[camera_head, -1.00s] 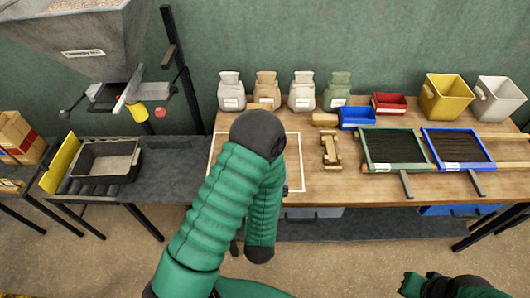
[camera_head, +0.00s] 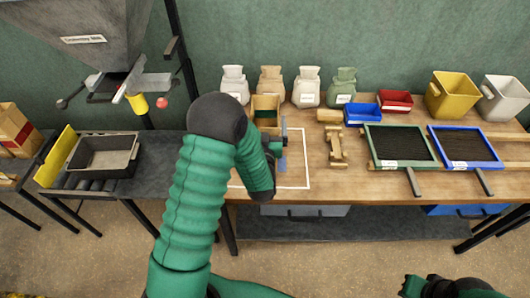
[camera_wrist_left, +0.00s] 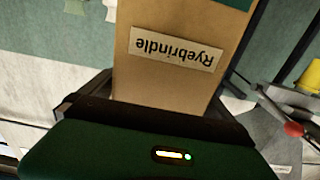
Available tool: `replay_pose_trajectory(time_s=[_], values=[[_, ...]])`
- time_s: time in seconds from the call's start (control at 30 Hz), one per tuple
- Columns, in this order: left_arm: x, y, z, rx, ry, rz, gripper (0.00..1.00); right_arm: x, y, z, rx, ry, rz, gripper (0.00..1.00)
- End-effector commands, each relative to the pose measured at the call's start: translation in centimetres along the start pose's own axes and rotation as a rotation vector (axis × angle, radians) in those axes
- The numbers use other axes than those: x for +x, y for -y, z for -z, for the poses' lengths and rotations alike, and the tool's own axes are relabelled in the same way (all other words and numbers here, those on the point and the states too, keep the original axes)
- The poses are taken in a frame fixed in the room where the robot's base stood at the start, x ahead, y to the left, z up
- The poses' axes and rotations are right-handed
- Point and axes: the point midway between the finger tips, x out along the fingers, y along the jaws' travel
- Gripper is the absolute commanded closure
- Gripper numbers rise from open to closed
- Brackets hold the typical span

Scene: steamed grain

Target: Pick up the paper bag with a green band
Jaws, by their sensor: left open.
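The paper bag with a green band (camera_head: 265,103) stands at the back of the white-outlined area on the wooden table. In the left wrist view the brown bag (camera_wrist_left: 165,80) carries a label reading "Ryebrindle", upside down in that picture. A bit of green shows at its top right. My left gripper (camera_head: 279,146) is open, on the near side of the bag, with its jaws facing it. In the wrist view the bag rises just beyond the gripper body; whether it lies between the fingers I cannot tell. My right gripper is not seen; only part of my right arm shows at bottom right.
Several small sacks (camera_head: 307,88) stand behind the bag along the wall. A wooden piece (camera_head: 337,146) and the green-framed tray (camera_head: 370,146) lie to the right. A hopper machine (camera_head: 90,35) and grey tray (camera_head: 100,155) are at left. A red-banded bag (camera_head: 22,138) stands far left.

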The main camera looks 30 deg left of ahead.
Motion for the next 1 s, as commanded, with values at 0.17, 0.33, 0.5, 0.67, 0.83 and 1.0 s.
replay_pose_trajectory(time_s=[0.17,0.33,0.5,0.67,0.83,1.0], values=[[1.44,-0.24,0.03,0.001,-0.001,-0.002,0.00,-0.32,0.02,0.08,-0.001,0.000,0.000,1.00],[1.28,-0.35,0.08,0.002,-0.002,-0.002,0.03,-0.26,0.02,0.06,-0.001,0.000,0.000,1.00],[1.30,-0.31,0.06,0.002,-0.002,-0.002,0.25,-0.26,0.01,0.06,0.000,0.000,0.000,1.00],[1.36,-0.24,0.01,0.000,-0.001,-0.002,0.46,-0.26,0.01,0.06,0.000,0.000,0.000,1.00],[1.37,-0.23,-0.01,0.001,-0.001,-0.002,0.68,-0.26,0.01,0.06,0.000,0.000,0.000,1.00],[1.40,-0.17,-0.05,0.002,0.000,0.000,0.90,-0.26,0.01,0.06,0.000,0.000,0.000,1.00]])
